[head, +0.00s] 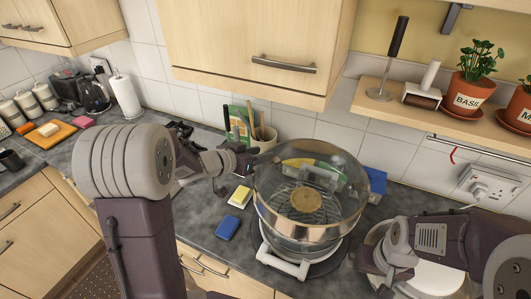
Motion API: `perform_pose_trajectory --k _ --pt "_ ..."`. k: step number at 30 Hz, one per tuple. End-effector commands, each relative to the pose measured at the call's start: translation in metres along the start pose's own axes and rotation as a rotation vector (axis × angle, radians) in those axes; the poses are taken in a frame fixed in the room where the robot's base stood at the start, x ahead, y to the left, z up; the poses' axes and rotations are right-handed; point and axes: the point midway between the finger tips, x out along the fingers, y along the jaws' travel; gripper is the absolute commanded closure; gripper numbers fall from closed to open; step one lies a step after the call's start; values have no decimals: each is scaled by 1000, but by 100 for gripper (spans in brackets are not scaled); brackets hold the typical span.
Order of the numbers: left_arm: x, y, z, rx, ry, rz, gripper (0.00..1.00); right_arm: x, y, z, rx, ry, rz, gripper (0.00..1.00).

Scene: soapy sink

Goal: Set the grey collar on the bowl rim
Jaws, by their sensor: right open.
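The clear glass bowl (292,246) stands in a white base on the dark counter, with a wire rack and a round brown item inside. My right gripper (372,246) is open, close to the band's near right side.
A yellow-and-white sponge (240,196) and a blue sponge (228,228) lie left of the bowl. A blue box (377,183) stands behind it on the right. A utensil pot (264,137) is at the wall. A white round object (436,279) is partly under my right arm.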

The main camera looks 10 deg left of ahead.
Motion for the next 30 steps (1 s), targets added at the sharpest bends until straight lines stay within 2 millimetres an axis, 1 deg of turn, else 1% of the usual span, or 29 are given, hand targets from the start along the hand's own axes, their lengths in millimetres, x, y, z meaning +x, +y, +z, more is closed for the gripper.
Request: perform_pose_trajectory --k 1,3,6,9,12,30 --pt "-13 -1 -2 0 3 -6 61 -1 0 0 0 0 0 0" --pt "-29 -2 -2 -1 4 -6 61 -3 0 0 0 0 0 0" --pt "-46 -1 -2 -1 3 -5 61 -4 0 0 0 0 0 0" --pt "-56 0 -1 -1 3 -3 61 -5 0 0 0 0 0 0" --pt "-60 0 0 -1 1 -1 61 -5 0 0 0 0 0 0" --pt "-59 0 0 -1 2 0 61 -5 0 0 0 0 0 0"
